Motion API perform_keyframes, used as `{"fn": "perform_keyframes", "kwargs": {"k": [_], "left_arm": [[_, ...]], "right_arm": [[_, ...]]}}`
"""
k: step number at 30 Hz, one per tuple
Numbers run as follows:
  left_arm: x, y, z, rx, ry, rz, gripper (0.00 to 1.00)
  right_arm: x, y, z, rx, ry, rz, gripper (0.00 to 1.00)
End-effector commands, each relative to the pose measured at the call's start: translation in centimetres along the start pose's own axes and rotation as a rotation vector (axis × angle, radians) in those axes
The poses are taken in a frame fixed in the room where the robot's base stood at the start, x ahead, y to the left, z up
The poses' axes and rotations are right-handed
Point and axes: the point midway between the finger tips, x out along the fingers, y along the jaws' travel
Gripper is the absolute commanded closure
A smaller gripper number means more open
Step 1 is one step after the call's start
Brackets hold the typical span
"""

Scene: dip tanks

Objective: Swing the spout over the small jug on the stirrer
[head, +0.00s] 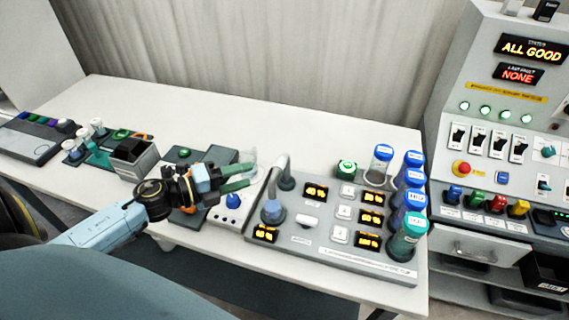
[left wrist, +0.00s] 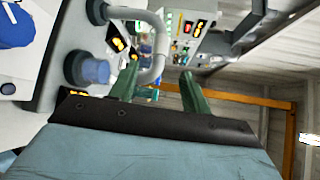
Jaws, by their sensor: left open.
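The spout (head: 283,166) is a grey bent tube rising from the back left of the grey dosing panel, its arm curving toward the front above a blue knob (head: 273,211). It shows large in the left wrist view (left wrist: 159,45), just beyond the fingers. My left gripper (head: 238,178) is open, its green fingers pointing right toward the spout with a gap between them and nothing seen held. A faint clear vessel, apparently the small jug (head: 247,157), is partly hidden behind the fingers. The stirrer (head: 227,214) with a blue knob lies below the gripper. My right gripper is out of view.
Blue-capped bottles (head: 412,178) and a teal-capped one (head: 408,238) stand at the panel's right end. The back of the white table (head: 250,120) is clear. A control cabinet (head: 490,110) stands at right.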

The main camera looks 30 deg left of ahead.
Motion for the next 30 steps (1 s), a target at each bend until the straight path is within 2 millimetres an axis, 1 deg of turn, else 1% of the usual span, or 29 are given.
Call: {"fn": "perform_keyframes", "kwargs": {"k": [3,12,18,24,30], "left_arm": [[2.0,-0.3,0.1,0.001,-0.002,-0.004,0.52],[7.3,-0.3,0.1,-0.003,-0.003,-0.004,0.52],[10.2,-0.2,0.1,-0.003,-0.004,-0.003,0.52],[11.7,-0.1,0.0,-0.003,-0.003,-0.001,0.52],[11.9,-0.1,0.0,-0.003,-0.003,-0.001,0.52]], "right_arm": [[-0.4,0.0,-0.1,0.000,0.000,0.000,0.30],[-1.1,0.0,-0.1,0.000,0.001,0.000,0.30],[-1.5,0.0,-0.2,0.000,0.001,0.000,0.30],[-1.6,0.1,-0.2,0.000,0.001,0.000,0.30],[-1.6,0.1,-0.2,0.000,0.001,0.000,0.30]]}}
